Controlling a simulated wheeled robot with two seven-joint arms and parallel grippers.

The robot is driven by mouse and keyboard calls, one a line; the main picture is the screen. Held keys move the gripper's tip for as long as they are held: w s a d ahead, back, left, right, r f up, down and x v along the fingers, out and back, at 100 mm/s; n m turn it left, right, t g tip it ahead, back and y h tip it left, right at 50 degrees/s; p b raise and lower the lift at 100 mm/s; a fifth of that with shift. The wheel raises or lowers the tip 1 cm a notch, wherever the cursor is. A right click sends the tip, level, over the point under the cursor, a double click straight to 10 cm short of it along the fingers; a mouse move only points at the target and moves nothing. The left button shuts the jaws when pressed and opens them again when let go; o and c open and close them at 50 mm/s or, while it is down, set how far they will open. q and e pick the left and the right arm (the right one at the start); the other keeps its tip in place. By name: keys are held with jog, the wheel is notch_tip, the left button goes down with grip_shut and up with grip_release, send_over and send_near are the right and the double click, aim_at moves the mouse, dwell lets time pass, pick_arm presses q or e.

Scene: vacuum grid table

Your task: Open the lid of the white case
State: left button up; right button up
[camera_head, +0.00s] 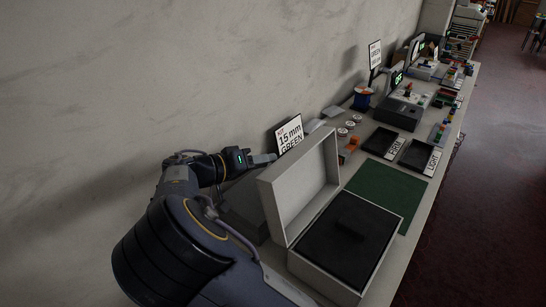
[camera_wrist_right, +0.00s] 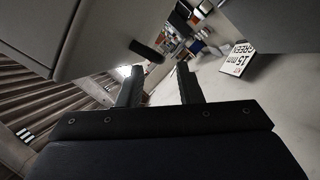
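The white case (camera_head: 328,283) stands on the near part of the table. Its lid (camera_head: 304,186) is open and stands up on the left side, leaning a little away from the base. A dark insert with a raised dark block (camera_head: 350,228) fills the base. My right gripper (camera_head: 270,158) is behind the lid, on its wall side. In the right wrist view its two fingers (camera_wrist_right: 159,72) are apart with nothing between them. A pale panel (camera_wrist_right: 100,35) with a dark tab fills the upper left there; it seems to be the lid's outer side. My left gripper is out of view.
A green mat (camera_head: 386,191) lies beyond the case. Dark trays (camera_head: 383,142) and devices line the table further back. The wall runs along the left.

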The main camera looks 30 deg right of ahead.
jog(key=shift+x, duration=1.45)
grip_shut()
